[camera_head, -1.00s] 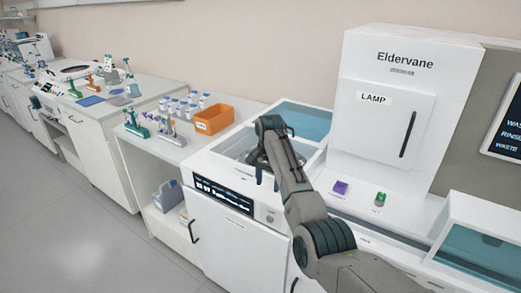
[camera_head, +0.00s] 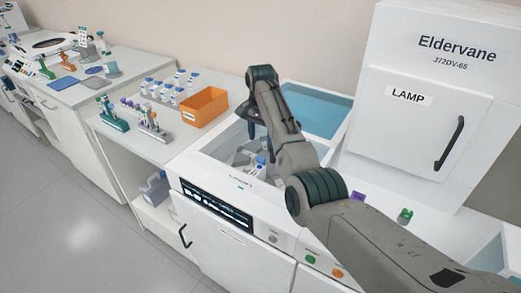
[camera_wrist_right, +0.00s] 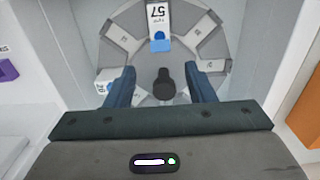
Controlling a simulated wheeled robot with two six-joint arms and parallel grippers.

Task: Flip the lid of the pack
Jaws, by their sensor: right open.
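In the right wrist view, a white pack (camera_wrist_right: 159,16) marked "57" stands in a round grey carousel (camera_wrist_right: 128,40), with a blue part (camera_wrist_right: 159,42) at its near end. A second white labelled piece with some blue (camera_wrist_right: 105,80) shows at the left of the carousel. In the head view, a white and blue piece (camera_head: 260,164) shows in the open well of the machine. My right gripper (camera_wrist_right: 160,70) is open and empty over the carousel, its fingers either side of the dark centre knob (camera_wrist_right: 163,86). Whether the pack's lid is up or down is unclear. My left gripper is out of view.
The well's pale walls (camera_wrist_right: 75,40) stand close on both sides. A teal see-through cover (camera_head: 318,108) lies behind the well. An orange bin (camera_head: 204,106), tube racks (camera_head: 112,116) and several vials stand on the left bench. The lamp housing (camera_head: 425,120) rises at the right.

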